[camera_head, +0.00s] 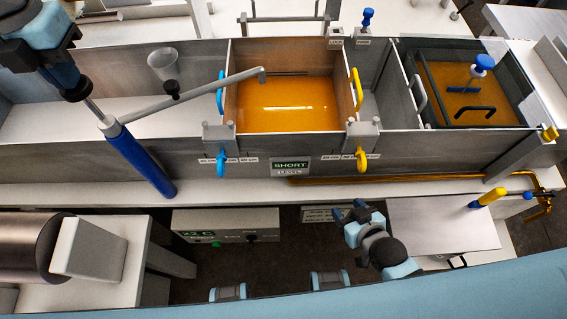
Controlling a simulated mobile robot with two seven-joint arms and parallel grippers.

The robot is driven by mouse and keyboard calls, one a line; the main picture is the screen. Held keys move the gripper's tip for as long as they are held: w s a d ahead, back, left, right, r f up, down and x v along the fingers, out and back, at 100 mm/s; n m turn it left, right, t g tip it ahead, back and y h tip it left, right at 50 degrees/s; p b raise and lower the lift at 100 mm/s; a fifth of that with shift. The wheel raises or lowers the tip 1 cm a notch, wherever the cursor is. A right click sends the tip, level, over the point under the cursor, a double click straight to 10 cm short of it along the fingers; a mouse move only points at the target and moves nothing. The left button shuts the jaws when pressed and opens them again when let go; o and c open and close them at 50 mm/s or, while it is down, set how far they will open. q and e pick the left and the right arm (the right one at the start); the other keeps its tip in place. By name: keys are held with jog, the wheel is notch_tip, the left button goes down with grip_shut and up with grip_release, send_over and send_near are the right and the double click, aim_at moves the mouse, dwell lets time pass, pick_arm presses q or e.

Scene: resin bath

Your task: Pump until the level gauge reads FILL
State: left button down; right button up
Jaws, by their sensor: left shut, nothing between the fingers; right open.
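The level gauge (290,166) on the front wall of the bath reads SHORT in green letters. Amber liquid (288,105) lies in the middle tank, under the end of a grey pipe or bar (195,88). The bar meets a blue handle (142,160), which slants down over the front wall at the left. My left gripper (76,92) is at the upper left, shut and empty, close to the metal rod above the blue handle; I cannot tell whether they touch. My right gripper (348,208) is open and empty, low in front of the bath, right of the gauge.
Blue (221,160) and yellow (361,160) handles sit on the front wall. A second amber tank (470,95) with a blue-knobbed tool stands right. A temperature box (228,226) reads 22 C. A dark cylinder (22,247) lies lower left.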

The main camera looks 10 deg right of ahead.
aim_at(80, 92)
pick_arm(q)
notch_tip(80, 92, down, 6)
jog(key=b, duration=0.4)
jog(key=shift+r, duration=0.55)
jog(key=shift+p, duration=0.3)
pick_arm(e)
notch_tip(80, 92, down, 4)
jog(key=shift+f, duration=0.15)
pick_arm(q)
jog(key=shift+r, duration=0.3)
notch_tip(80, 92, up, 6)
jog(key=p, duration=0.3)
jog(key=shift+f, duration=0.15)
pick_arm(e)
notch_tip(80, 92, up, 3)
jog(key=shift+r, duration=0.1)
jog(key=shift+f, duration=0.2)
